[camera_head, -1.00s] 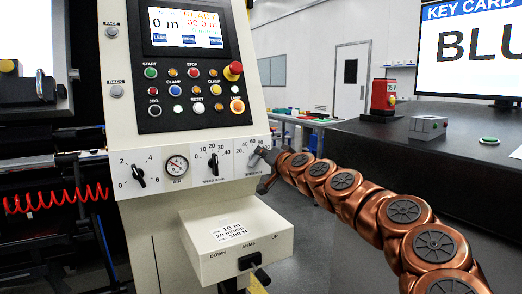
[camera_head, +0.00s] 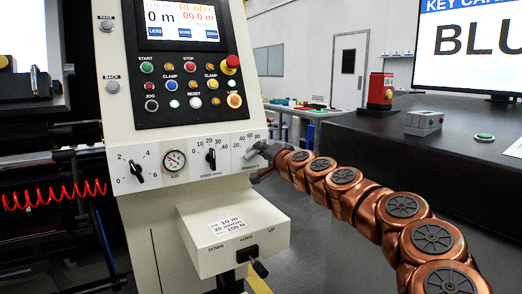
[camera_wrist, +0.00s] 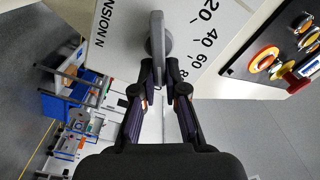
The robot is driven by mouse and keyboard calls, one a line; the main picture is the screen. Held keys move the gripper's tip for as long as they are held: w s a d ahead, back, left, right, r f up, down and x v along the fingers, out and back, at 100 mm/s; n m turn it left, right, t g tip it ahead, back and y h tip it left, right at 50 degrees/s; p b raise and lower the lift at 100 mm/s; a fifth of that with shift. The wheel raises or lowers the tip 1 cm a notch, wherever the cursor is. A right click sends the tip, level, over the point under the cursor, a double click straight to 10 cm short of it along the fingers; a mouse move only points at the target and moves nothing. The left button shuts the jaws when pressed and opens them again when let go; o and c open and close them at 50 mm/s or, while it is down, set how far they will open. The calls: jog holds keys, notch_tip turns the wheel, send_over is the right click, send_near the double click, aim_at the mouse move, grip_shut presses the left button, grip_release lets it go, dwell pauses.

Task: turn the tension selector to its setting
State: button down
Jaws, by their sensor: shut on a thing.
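The tension selector is a grey knob with a raised bar, seen in the wrist view (camera_wrist: 157,32). The bar runs up and down in that picture. The label "TENSION N" is left of it, and the numbers 20, 40, 60 and a partly hidden 80 are to its right. My gripper (camera_wrist: 160,75) is shut on the lower end of the bar. In the head view my gripper (camera_head: 264,158) is at the right end of the lower dial panel and covers most of the knob. A card (camera_head: 228,225) below reads 10 m, 20 m/min, 100 N.
Left of it on the panel are the speed selector (camera_head: 210,155), a round gauge (camera_head: 174,161) and another selector (camera_head: 136,173). A cream box (camera_head: 200,258) with a black lever (camera_head: 255,262) juts out below. A dark table (camera_head: 400,155) is at the right.

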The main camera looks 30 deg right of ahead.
jog(key=c, duration=1.2)
grip_release()
jog(key=shift+s, duration=0.15)
jog(key=shift+s+a, duration=0.15)
jog(key=shift+s, duration=1.8)
jog(key=shift+s+a, duration=0.15)
jog(key=shift+s, duration=1.8)
jog(key=shift+s+a, duration=0.15)
jog(key=shift+s, duration=1.8)
jog(key=shift+a, duration=0.1)
